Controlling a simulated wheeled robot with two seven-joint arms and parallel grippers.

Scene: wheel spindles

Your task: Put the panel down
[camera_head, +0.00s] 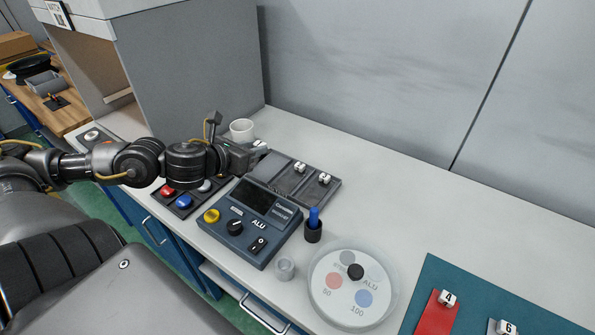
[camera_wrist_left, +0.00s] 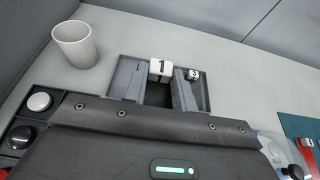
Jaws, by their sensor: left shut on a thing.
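My left gripper (camera_head: 262,150) is shut at the back left end of the dark tray (camera_head: 333,196), close to the white cup. In the left wrist view, a white cube marked 1 (camera_wrist_left: 160,67) sits between the fingers (camera_wrist_left: 160,84); it appears to be the knob of the held panel. The panel itself is mostly hidden by the gripper, so I cannot tell whether it touches the tray. Two other white cubes, one near (camera_head: 299,167) and one far (camera_head: 324,179), stand on grey panels in the tray. My right gripper is not in view.
A white cup (camera_head: 241,130) stands just behind my gripper. A teal mat (camera_head: 440,275) bears a red panel (camera_head: 436,315). The bench behind the dial is clear.

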